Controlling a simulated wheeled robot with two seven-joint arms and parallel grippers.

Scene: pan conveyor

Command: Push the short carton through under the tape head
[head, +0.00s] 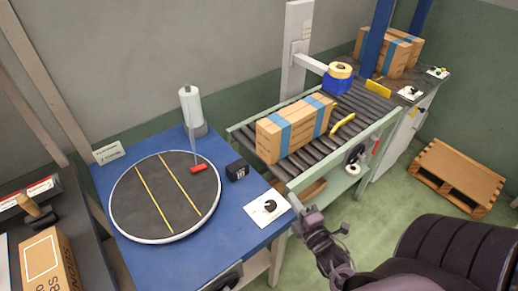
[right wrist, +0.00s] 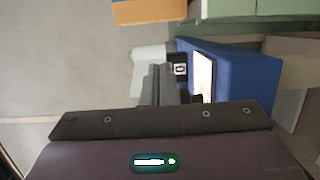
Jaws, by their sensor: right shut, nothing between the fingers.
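A brown carton (head: 268,142) with blue bands lies on the roller conveyor (head: 328,152), on the near side of the tape head (head: 338,82). The tape head is blue with a yellow roll on top and hangs from a pale post over the rollers. My right gripper (head: 297,203) is near the blue table's right edge, below the conveyor's near end and apart from the carton. In the right wrist view its fingers (right wrist: 159,84) are together and hold nothing. My left gripper does not show.
A blue table (head: 135,255) with a round turntable (head: 150,212) stands left of the conveyor. A yellow curved bar (head: 342,125) sits at the conveyor's right side. More cartons (head: 385,55) stand beyond the tape head. A pallet (head: 458,178) lies on the floor at right.

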